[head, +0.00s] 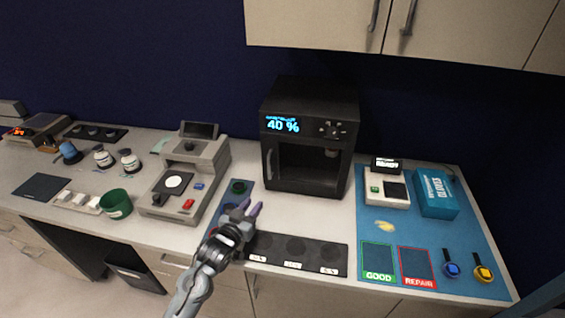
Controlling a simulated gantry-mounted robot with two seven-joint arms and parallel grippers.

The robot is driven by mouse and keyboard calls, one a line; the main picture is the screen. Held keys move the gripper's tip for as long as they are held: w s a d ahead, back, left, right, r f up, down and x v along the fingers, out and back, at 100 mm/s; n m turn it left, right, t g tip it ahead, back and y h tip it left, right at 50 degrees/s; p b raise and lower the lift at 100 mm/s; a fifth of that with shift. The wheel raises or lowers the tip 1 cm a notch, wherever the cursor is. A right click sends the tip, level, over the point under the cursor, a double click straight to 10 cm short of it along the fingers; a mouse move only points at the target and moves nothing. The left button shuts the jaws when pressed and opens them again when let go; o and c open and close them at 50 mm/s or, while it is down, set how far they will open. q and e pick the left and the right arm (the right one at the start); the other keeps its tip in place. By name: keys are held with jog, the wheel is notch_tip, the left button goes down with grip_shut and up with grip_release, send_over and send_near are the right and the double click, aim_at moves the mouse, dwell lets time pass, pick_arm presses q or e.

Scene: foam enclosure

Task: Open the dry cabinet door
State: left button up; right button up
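The black dry cabinet (311,95) stands at the back of the counter, its lit display reading 40 %. Its dark front has a vertical handle (269,163) at the left edge. The front looks closed, but whether glass covers the dark inside is hard to tell. My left gripper (250,206) is in front of the cabinet and to the left of its base, low over the counter. My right gripper is not in view.
A black strip with round recesses (298,251) lies in front of the cabinet. A grey instrument (185,175) stands to the left. A blue mat (400,235) with a glove box (436,194) is on the right. Wall cupboards (320,22) hang above. Bare counter lies directly before the cabinet.

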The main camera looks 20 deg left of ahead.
aim_at(269, 176)
pick_arm(q)
jog(key=shift+t, duration=0.8)
jog(key=shift+w+d+r+b, duration=0.15)
jog(key=shift+w+r+b, duration=0.65)
jog(key=shift+w, duration=1.65)
jog(key=shift+w+d+r+b, duration=0.15)
jog(key=shift+w+r+b, duration=0.65)
jog(key=shift+w, duration=1.7)
jog(key=shift+w+d+r+b, duration=0.15)
jog(key=shift+w+r+b, duration=0.2)
jog(key=shift+w+b, duration=1.45)
jog(key=shift+w+p, duration=0.65)
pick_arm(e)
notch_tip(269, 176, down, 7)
pick_arm(q)
jog(key=shift+c, duration=0.2)
grip_shut()
